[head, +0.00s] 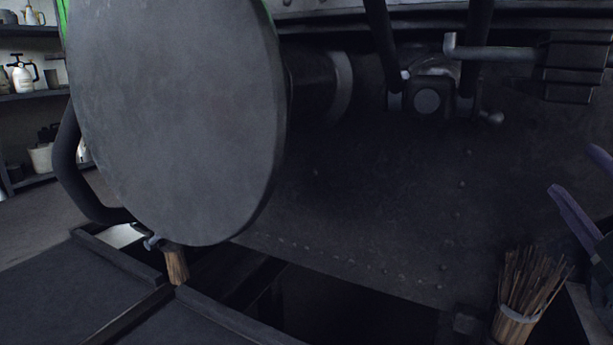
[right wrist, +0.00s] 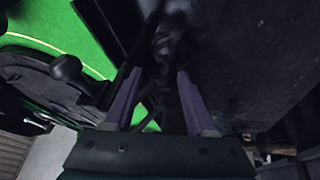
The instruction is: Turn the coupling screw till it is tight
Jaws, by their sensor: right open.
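My right gripper (head: 574,170) comes in at the right edge of the head view, with its two purple fingers apart and nothing visible between them. The coupling fitting (head: 427,98), a dark bracket with a round grey pin end, sits on the tram's end at the upper right. A small ball-ended lever (head: 491,118) sticks out at its right. The gripper is below and right of it, apart from it. In the right wrist view, dark parts show beyond the open fingers (right wrist: 159,75); I cannot tell whether they are the coupling screw. My left gripper is out of view.
A large round buffer plate (head: 180,115) fills the left of the head view. A pipe with a bent end (head: 490,52) juts in at the upper right. A bundle of sticks in a holder (head: 528,285) stands at the lower right. Shelves (head: 35,95) are far left.

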